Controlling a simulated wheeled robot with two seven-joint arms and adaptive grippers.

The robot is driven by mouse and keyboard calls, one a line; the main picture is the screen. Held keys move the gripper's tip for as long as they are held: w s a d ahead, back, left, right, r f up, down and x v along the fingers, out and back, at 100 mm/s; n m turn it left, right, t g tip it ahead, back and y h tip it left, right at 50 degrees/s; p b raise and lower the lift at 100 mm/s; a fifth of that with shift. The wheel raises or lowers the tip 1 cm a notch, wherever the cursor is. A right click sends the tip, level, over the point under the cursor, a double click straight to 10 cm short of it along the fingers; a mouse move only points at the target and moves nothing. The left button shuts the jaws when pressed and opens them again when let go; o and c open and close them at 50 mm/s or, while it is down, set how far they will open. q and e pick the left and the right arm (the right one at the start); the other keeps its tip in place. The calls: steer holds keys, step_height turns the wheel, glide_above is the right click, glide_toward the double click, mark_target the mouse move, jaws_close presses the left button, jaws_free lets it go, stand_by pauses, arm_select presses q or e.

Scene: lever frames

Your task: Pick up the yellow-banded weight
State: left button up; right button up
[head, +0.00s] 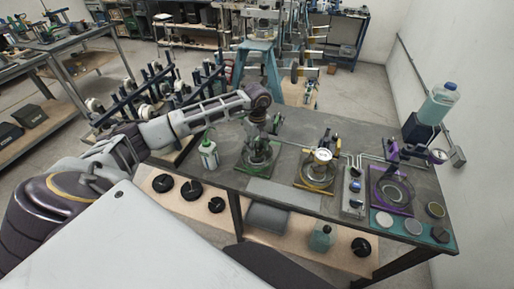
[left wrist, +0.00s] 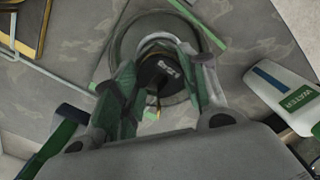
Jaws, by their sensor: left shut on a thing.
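My left gripper (head: 260,143) reaches down over the green-framed station (head: 249,167) on the bench. In the left wrist view my left gripper (left wrist: 160,75) is shut on a dark weight (left wrist: 165,68) with white lettering. The weight sits between the two fingers, above a round grey plate (left wrist: 125,45). A small yellowish bit shows just below the lettering, but a full yellow band cannot be made out. In the head view my gripper hides most of the weight. Whether it touches the plate is unclear. My right gripper is not in view.
A white bottle (head: 208,154) stands close left of the gripper; its label shows in the left wrist view (left wrist: 290,96). The yellow-framed station (head: 316,178) and purple-framed station (head: 391,192) stand to the right. Black discs (head: 191,190) lie on the lower shelf.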

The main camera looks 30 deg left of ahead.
arm_select(q)
steer(key=shift+r, duration=0.15)
step_height(320, 180, up, 10)
steer(key=b, duration=0.2)
stand_by(0.4)
steer(key=shift+f, duration=0.2)
stand_by(0.4)
